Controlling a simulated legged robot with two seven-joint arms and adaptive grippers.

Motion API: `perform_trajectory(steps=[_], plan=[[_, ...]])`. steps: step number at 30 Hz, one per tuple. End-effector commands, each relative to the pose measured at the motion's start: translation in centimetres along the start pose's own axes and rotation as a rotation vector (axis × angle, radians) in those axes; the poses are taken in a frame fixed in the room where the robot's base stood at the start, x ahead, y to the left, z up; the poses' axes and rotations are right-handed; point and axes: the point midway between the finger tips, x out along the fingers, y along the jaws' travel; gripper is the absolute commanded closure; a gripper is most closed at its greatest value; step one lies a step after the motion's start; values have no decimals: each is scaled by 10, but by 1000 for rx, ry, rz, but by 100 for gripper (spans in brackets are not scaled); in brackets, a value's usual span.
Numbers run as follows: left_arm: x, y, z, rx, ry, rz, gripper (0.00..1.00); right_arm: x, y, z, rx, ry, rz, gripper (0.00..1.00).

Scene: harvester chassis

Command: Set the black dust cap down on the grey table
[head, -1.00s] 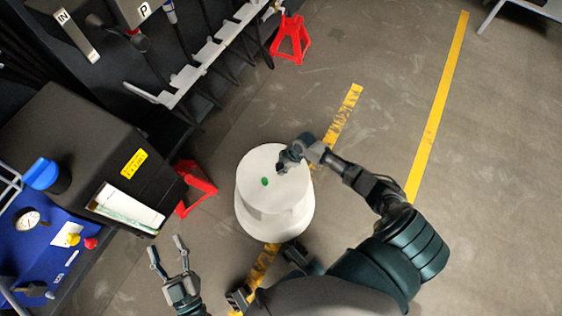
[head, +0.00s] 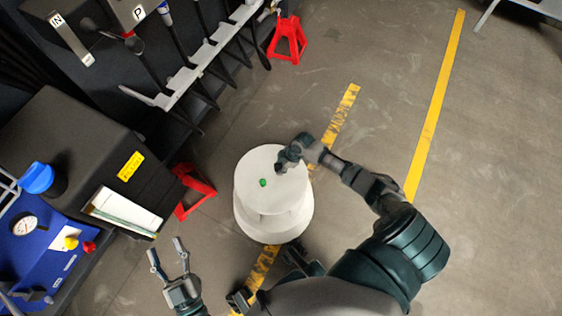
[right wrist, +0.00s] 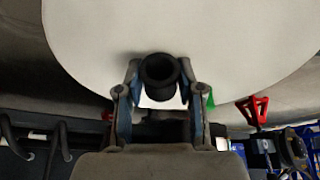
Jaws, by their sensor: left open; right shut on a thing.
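The grey table (head: 254,164) is a pale round pedestal stool on the floor in the middle of the head view. My right gripper (head: 281,167) is over the right part of its top. In the right wrist view the right gripper is shut on the black dust cap (right wrist: 160,72), a short black tube with its hollow end showing. The pale tabletop (right wrist: 235,50) fills the view behind it. I cannot tell whether the cap touches the top. My left gripper (head: 168,252) is open and empty, left of the table and apart from it.
A small green thing (head: 263,183) lies on the tabletop, left of my right gripper. A red stand (head: 194,190) and a black box (head: 85,150) are to the left. Another red stand (head: 288,40) is at the back. Floor to the right is clear.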

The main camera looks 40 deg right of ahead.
Motion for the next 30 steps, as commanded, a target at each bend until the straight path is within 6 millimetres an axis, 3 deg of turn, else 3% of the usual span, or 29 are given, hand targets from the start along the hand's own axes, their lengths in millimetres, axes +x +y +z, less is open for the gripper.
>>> perform_trajectory(steps=[1,5,6,9,30], plan=[[0,0,3,-1,-3,-1,43,8,-7,4,2,-7,-13,100],[-1,0,3,-1,-3,-1,43,10,-8,5,3,-9,-15,100],[-1,0,3,-1,-3,-1,43,10,-8,6,3,-10,-16,58],[-1,0,3,-1,-3,-1,43,11,-9,7,4,-12,-18,34],[-1,0,1,0,-1,0,43,-1,-5,7,3,-11,-7,34]])
